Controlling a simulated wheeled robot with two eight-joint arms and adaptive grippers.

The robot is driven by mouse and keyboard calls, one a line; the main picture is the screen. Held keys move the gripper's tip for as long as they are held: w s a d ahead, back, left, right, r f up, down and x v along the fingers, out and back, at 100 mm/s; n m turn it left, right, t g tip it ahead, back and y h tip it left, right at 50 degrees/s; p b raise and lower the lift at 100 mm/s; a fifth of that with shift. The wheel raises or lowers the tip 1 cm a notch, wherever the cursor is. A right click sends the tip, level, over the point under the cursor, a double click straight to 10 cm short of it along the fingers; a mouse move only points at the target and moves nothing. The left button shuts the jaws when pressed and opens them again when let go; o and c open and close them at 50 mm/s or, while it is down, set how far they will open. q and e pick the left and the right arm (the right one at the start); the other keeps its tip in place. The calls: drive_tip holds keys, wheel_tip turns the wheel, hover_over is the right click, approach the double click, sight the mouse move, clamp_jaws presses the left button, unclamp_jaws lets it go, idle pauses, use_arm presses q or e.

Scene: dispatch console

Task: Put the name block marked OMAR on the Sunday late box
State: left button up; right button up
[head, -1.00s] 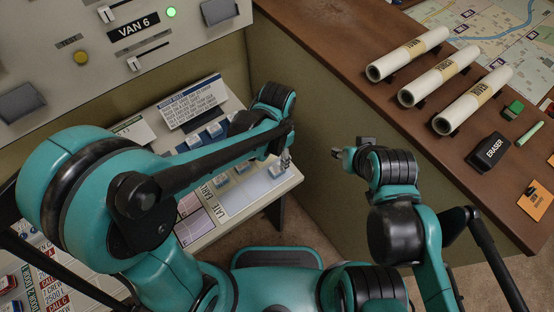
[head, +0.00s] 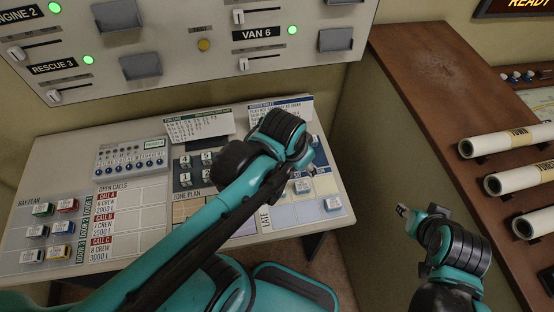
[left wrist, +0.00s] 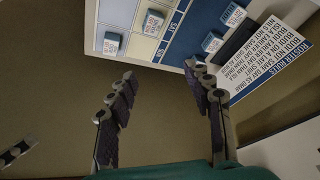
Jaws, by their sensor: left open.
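The roster board is at the right end of the desk, with its LATE label (head: 265,218) along the near row. A small white-topped name block (head: 333,204) sits in the pale blue near-right corner box, which appears to be Sunday late. Another block (head: 303,186) is on a pale yellow box. My left gripper (left wrist: 165,92) is open and empty, clear of the blocks. My right gripper (head: 404,213) is off the desk's right side.
A roster rules card (head: 280,108) stands at the back of the board. Bay plan blocks (head: 43,209) are at the far left. Map tubes (head: 507,140) lie on the brown side counter.

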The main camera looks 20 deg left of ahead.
use_arm(q)
drive_tip(key=s+a+n+t, duration=0.2)
drive_tip(key=a+n, duration=0.2)
drive_tip(key=a, duration=0.1)
drive_tip(key=shift+s+a+r+t+y, duration=0.35)
drive_tip(key=shift+r+t+y, duration=0.05)
drive_tip(key=shift+r, duration=0.05)
